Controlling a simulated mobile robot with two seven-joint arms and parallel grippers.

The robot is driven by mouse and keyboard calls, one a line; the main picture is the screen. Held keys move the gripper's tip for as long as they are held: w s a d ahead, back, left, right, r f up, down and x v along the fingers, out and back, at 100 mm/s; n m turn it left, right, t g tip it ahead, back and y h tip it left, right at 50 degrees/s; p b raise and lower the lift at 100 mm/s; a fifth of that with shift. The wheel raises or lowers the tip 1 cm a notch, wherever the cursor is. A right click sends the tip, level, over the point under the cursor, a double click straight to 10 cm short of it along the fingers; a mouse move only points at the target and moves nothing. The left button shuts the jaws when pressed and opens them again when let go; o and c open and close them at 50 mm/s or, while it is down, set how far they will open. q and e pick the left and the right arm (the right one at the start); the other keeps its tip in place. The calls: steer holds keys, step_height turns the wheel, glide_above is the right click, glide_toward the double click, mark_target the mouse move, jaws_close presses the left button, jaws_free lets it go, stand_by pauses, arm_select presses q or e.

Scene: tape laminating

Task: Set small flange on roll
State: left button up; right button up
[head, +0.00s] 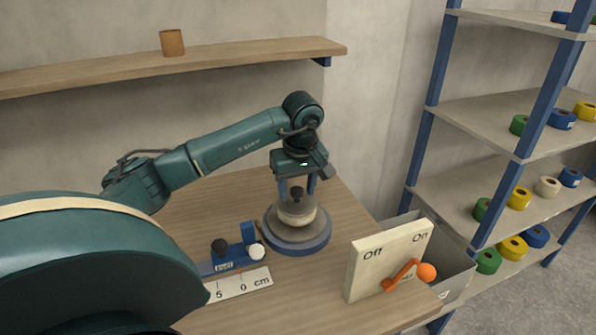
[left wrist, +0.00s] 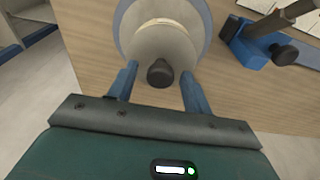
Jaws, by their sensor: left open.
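A pale round stack with a dark knob (head: 297,193) on top stands on a wide blue-grey disc (head: 318,240) on the table. I take the knobbed top to be the small flange and the pale body (head: 297,216) under it the roll; their boundary is hard to tell. My left gripper (head: 298,186) points down over the stack, open, its blue fingers on either side of the knob. In the left wrist view the knob (left wrist: 160,73) sits between the open fingertips (left wrist: 158,78), with visible gaps. My right gripper is not in view.
A blue fixture (head: 235,255) with a dark knob and a white ball, and a cm ruler (head: 240,285), lie left of the stack. An On/Off panel (head: 385,260) with an orange lever stands to the right. Shelves (head: 520,205) hold colored tape rolls.

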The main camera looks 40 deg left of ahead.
mark_target(300, 206)
arm_select(q)
step_height(300, 206, up, 11)
steer(key=d, duration=0.1)
steer(key=shift+s+d+r+p, duration=0.15)
steer(key=shift+s+d+p, duration=0.15)
steer(key=shift+s, duration=0.1)
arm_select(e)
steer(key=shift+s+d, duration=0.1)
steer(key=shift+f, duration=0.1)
